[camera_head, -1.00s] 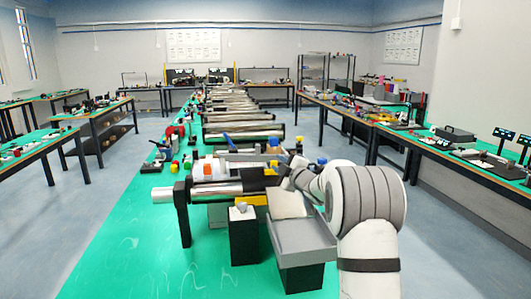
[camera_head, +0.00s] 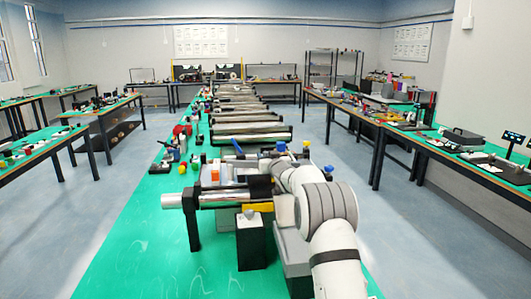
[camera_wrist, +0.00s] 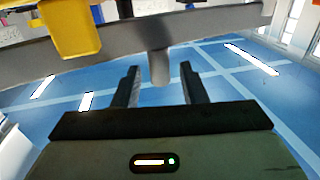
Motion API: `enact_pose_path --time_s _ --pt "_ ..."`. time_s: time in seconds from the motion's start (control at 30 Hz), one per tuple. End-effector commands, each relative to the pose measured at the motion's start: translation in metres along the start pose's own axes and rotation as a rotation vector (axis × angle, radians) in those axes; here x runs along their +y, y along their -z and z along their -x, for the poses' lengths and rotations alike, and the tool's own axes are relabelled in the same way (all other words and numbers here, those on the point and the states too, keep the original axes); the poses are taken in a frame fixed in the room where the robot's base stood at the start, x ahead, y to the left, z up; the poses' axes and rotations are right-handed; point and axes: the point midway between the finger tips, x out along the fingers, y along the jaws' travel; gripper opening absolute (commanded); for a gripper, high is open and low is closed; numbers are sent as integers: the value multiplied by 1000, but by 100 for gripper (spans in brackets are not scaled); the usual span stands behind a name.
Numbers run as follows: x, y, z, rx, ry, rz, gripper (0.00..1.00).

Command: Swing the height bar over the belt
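In the wrist view my gripper (camera_wrist: 158,85) is open, with its two dark fingers apart. A grey bar (camera_wrist: 215,36), which looks like the height bar, runs across the top of that view. A rounded grey peg (camera_wrist: 159,66) hangs from it and shows between the fingertips, with gaps on both sides. I cannot tell whether the peg is at fingertip depth. In the head view the nearest mini conveyor (camera_head: 222,197) lies across the green table, its right part behind my arm. My gripper and the bar cannot be made out there.
A yellow part (camera_wrist: 72,27) is close to the bar at the upper left of the wrist view. In the head view a dark box (camera_head: 251,243) stands before the conveyor, and a grey tray (camera_head: 290,246) is partly behind my arm. More conveyors (camera_head: 250,134) line the table beyond.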

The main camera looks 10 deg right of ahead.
Motion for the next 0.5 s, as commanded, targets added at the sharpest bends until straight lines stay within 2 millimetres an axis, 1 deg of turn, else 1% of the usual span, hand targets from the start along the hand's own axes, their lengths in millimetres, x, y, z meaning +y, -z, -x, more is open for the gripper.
enact_pose_path --time_s 0.1,0.2,0.5 --pt "0 1 -12 0 1 2 38" --pt "0 1 -17 0 1 2 38" --pt "0 0 -21 0 0 2 38"
